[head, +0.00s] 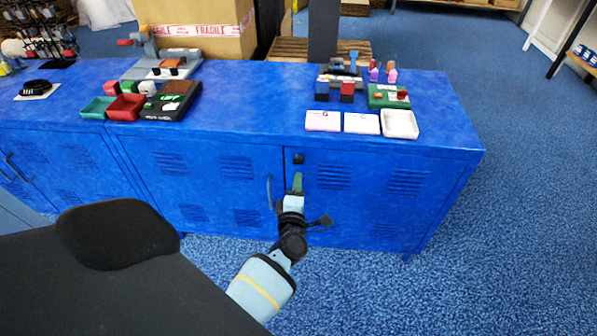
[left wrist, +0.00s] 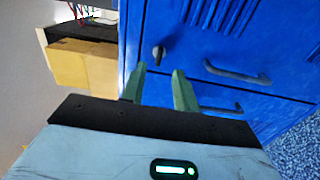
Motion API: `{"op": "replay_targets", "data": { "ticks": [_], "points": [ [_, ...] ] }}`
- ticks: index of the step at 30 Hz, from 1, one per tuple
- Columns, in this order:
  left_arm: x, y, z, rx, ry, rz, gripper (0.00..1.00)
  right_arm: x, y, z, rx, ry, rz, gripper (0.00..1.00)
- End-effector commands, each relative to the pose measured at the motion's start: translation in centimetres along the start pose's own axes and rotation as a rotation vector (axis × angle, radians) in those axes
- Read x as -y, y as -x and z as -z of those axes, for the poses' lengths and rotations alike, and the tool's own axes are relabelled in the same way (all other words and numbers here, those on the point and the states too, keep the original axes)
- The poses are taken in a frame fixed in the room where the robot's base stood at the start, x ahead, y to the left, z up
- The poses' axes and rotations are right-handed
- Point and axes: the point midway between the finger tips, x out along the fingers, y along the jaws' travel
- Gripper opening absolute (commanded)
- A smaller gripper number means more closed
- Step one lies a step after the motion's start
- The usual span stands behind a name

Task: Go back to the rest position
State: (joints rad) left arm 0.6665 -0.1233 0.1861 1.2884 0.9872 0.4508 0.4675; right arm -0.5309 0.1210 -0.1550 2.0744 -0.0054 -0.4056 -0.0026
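My left gripper (head: 297,184) is in front of the blue cabinet (head: 225,180), below the edge of its top, close to a door handle (head: 269,192) and a small dark knob (head: 298,158). In the left wrist view its two green fingers (left wrist: 158,82) stand apart with nothing between them. The knob (left wrist: 158,54) shows just beyond the fingertips, and I see no contact. Dark handles show to the right. My right gripper is in neither view.
On the cabinet top are a red tray (head: 126,107), a green tray (head: 97,107), a white tray (head: 399,124), white cards and small tools. A cardboard box (head: 197,27) stands behind. Blue carpet (head: 520,190) lies open to the right.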

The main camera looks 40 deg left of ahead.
Motion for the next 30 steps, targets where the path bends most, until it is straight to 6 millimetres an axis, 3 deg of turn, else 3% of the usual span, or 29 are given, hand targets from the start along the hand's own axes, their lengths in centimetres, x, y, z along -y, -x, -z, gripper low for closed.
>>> {"op": "replay_targets", "data": {
  "ticks": [17, 20, 23, 26, 30],
  "points": [
    [0.1, 0.2, 0.0, 0.002, -0.003, 0.001, 0.3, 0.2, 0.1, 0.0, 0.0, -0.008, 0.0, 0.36],
    [0.7, 1.0, 0.1, 0.027, -0.044, 0.006, 0.3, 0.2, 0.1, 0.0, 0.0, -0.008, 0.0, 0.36],
    [2.0, 3.2, 0.5, 0.096, -0.155, 0.016, 0.3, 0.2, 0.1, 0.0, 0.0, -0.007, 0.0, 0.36],
    [4.0, 6.9, 0.8, 0.209, -0.328, 0.035, 0.3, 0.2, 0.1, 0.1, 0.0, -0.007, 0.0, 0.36],
    [7.0, 13.3, 1.3, 0.399, -0.596, 0.069, 0.3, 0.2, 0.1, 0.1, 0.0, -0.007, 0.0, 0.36]
  ]
}}
